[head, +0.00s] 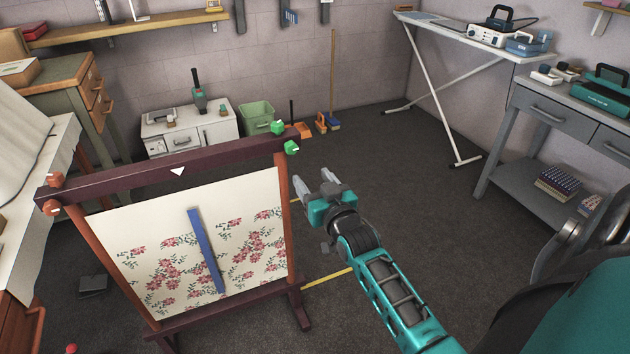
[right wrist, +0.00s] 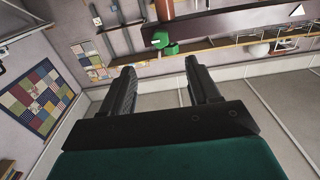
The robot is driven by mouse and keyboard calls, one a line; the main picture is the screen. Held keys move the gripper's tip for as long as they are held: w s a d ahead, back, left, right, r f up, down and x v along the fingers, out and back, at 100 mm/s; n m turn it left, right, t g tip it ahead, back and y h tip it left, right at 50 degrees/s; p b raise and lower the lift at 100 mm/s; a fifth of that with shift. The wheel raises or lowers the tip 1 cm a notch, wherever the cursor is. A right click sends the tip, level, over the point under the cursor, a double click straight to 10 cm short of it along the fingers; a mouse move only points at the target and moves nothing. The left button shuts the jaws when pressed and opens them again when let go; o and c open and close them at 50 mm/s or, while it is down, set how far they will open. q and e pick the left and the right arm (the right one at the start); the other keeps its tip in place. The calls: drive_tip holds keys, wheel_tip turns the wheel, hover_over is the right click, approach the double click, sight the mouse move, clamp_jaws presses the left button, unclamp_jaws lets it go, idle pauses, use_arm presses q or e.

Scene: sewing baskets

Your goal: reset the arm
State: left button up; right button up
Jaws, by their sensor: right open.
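My right arm comes in from the lower right of the head view, its teal links reaching up toward the middle. My right gripper (head: 316,188) is open and empty, in the air just right of a wooden frame (head: 120,182) that holds a floral cloth. In the right wrist view its two dark fingers (right wrist: 158,88) stand apart with nothing between them. A green knob (right wrist: 166,45) of the frame shows beyond the fingers there. My left gripper is not in view.
The frame carries a blue strip (head: 206,250) on its floral cloth (head: 150,226). A grey workbench (head: 545,112) and an ironing board (head: 470,42) stand at the right. A white cabinet (head: 205,132) and green bin (head: 257,116) stand at the back. The middle floor is clear.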

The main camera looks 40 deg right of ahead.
drive_tip(key=shift+s, duration=0.2)
idle(0.4)
drive_tip(key=s+a+f+n+g+y, duration=0.2)
drive_tip(key=s+a+f+g+y, duration=0.1)
drive_tip(key=s+a+f, duration=0.4)
drive_tip(key=s+a+f+n+g+y, duration=0.3)
drive_tip(key=s+a+f, duration=0.4)
drive_tip(key=s+a, duration=0.5)
drive_tip(key=shift+s+f+g, duration=0.25)
drive_tip(key=shift+s+g, duration=0.05)
drive_tip(key=shift+s, duration=0.25)
